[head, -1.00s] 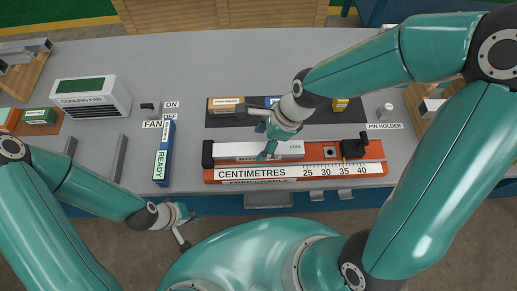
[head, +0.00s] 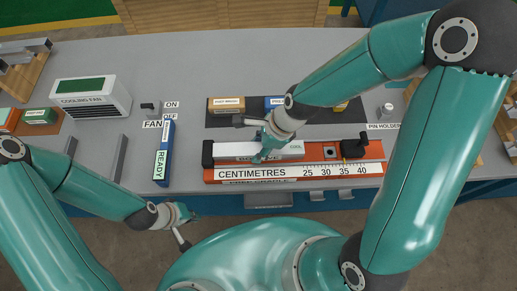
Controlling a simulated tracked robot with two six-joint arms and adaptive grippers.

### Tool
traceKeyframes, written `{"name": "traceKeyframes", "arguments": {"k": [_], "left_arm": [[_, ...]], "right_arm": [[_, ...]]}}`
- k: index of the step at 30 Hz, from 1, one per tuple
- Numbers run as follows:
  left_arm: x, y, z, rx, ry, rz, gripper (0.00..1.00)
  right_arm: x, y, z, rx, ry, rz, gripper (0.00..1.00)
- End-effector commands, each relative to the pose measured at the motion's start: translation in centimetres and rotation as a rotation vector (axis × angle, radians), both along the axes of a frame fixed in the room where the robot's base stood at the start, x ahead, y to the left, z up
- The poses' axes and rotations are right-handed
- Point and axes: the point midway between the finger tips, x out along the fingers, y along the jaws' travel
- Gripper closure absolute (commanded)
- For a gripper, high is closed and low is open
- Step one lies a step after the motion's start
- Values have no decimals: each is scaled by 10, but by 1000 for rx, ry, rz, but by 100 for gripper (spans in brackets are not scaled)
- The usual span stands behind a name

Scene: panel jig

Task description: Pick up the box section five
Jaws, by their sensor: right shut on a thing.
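The pale grey box section (head: 290,150) lies lengthwise in the orange jig (head: 372,167), behind the centimetre scale (head: 262,173). Its left end is by the black end stop (head: 207,153). My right gripper (head: 261,156) is over the middle of the bar and shut on it. The fingers hide part of the bar and its label; I cannot read a number there. My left gripper (head: 184,229) is open and empty, off the front edge of the table.
A black sliding stop (head: 354,149) stands on the jig's right part. Behind the jig are small boxes on a dark mat (head: 222,121). A blue READY block (head: 164,155) and a cooling fan (head: 92,97) stand to the left. The back of the table is clear.

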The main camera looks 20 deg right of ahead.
Motion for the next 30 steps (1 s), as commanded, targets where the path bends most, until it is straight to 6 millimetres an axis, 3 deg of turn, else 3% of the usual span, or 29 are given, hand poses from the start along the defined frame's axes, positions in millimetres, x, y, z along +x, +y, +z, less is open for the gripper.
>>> {"name": "traceKeyframes", "arguments": {"k": [11,17,23,30], "left_arm": [[0,0,1,0,0,0,100],[0,0,3,0,0,0,100],[0,0,7,0,0,0,100],[0,0,10,0,0,0,100]], "right_arm": [[1,0,3,0,-2,0,100],[2,1,18,2,-5,0,100],[2,1,51,1,-10,1,100],[2,1,111,2,-11,1,100]]}}
